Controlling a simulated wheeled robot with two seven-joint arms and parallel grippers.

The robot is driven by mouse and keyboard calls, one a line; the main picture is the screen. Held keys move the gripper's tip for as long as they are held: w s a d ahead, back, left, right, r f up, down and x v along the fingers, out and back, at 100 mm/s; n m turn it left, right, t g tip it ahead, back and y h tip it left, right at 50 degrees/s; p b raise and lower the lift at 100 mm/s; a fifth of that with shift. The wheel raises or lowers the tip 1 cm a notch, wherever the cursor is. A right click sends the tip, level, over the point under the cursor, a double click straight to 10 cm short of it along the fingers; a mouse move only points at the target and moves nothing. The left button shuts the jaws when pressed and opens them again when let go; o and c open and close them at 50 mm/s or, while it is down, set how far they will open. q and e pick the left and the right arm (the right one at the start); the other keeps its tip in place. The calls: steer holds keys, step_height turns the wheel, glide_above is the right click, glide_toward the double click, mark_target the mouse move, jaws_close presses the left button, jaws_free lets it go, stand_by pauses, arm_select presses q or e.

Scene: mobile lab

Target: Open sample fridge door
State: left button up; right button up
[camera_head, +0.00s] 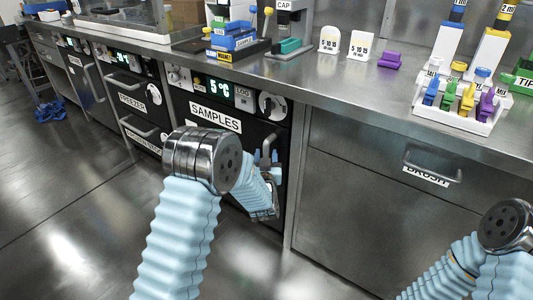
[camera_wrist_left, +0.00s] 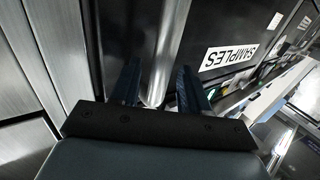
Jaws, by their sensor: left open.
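The sample fridge (camera_head: 195,105) is under the counter, with a black front, a white SAMPLES label (camera_head: 215,117) and a green 5°C display (camera_head: 219,88). Its door looks shut. A grey metal handle (camera_head: 268,143) is on the door's right side. My left gripper (camera_head: 267,158) is at this handle, low in front of the door. In the left wrist view my left gripper (camera_wrist_left: 159,82) is open, with a dark blue finger on each side of the handle bar (camera_wrist_left: 166,45). Contact cannot be told. My right gripper is out of view.
The freezer (camera_head: 132,100) is left of the fridge. A grey drawer front with a BRUSH label (camera_head: 426,176) is to the right. The counter edge (camera_head: 330,95) runs above, bearing a pipette rack (camera_head: 462,118) and a blue tray stack (camera_head: 232,38).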

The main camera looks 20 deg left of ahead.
arm_select(q)
steer(key=shift+x, duration=0.8)
steer(key=shift+s, duration=0.1)
jaws_close()
